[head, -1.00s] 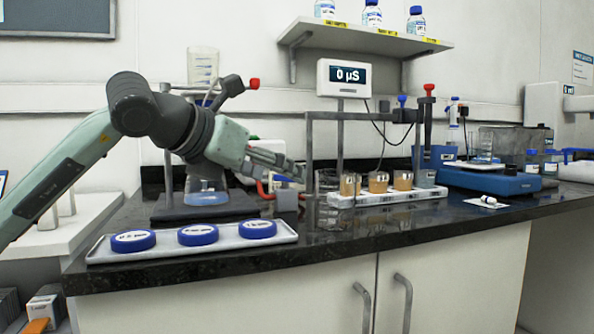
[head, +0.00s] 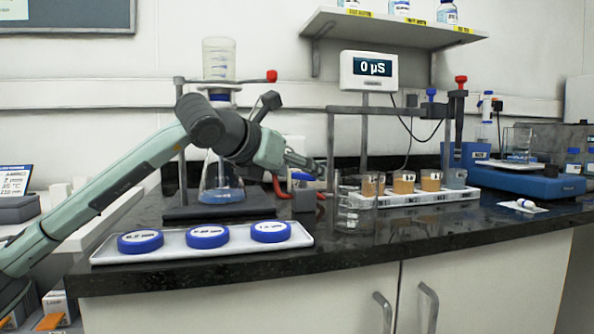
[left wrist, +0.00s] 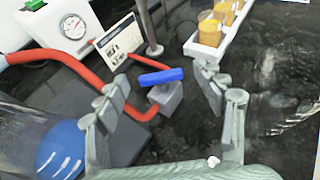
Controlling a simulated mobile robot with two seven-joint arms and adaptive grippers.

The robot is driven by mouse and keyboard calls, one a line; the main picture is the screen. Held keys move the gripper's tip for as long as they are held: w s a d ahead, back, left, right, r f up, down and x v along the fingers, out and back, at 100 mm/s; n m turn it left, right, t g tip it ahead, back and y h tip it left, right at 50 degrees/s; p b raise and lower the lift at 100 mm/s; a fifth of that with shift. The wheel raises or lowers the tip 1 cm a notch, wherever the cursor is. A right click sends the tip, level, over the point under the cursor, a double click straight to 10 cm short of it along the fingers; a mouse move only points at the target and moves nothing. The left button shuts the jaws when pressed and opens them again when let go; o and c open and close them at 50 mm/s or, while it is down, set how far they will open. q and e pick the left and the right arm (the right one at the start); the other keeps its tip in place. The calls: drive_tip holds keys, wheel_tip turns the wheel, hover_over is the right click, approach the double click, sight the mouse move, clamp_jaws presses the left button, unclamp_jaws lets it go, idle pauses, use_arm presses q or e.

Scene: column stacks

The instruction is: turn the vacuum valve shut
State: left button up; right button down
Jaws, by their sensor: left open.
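The vacuum valve is a small grey block (head: 304,201) with a blue lever handle (head: 302,176), on the dark bench right of the filter flask. In the left wrist view the blue handle (left wrist: 161,77) lies nearly crosswise on top of the grey block (left wrist: 165,98), with red hose (left wrist: 146,110) at its left. My left gripper (head: 318,167) is above the valve in the head view. In the left wrist view my left gripper (left wrist: 164,82) is open, its fingers on either side of the handle, apart from it. My right gripper is out of view.
The filter flask (head: 221,180) stands close left of the valve. A tray (head: 185,252) with blue-lidded dishes is in front. A white rack (head: 440,194) of amber cups is to the right. A pump with a dial (left wrist: 74,27) lies beyond the hoses.

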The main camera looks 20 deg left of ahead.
use_arm(q)
drive_tip(key=c, duration=1.2)
drive_tip(key=shift+o, duration=0.2)
